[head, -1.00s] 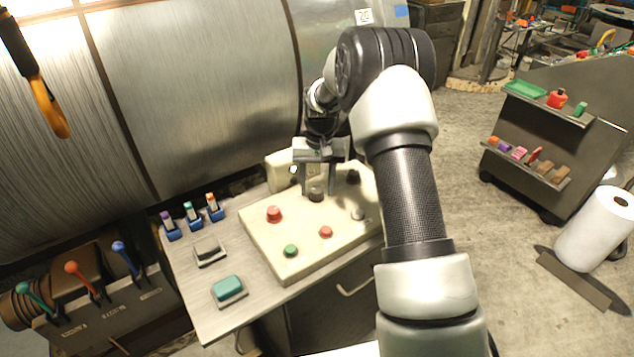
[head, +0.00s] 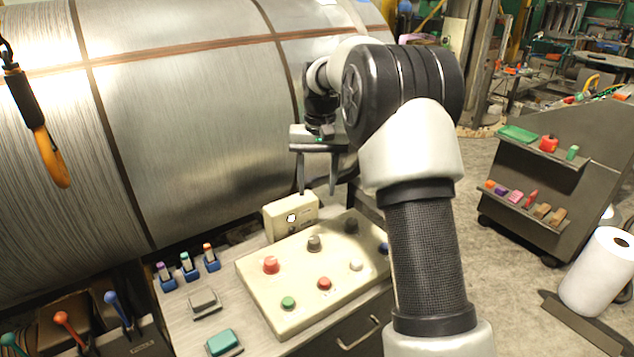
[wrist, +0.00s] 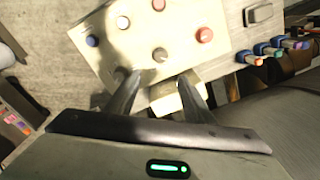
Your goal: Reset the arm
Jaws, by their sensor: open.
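My gripper (head: 317,190) hangs in the air above the back of the beige control panel (head: 252,292), with its fingers pointing down. The fingers are apart and nothing is between them. In the wrist view my gripper (wrist: 158,85) is open, with the panel (wrist: 180,25) beyond the fingertips. The panel carries a red knob (head: 271,265), a grey-brown knob (head: 314,243), a dark knob (head: 351,226), a green button (head: 288,302), a red button (head: 324,283), a white knob (head: 356,264) and a blue one (head: 384,248). The fingers touch none of them.
A small beige box (head: 291,217) stands behind the panel. Several blue-based switches (head: 187,267), a grey rocker (head: 204,301) and a teal button (head: 223,341) lie to the left. A large metal roll (head: 190,110) fills the back. A dark cart (head: 555,190) stands right, beyond open floor.

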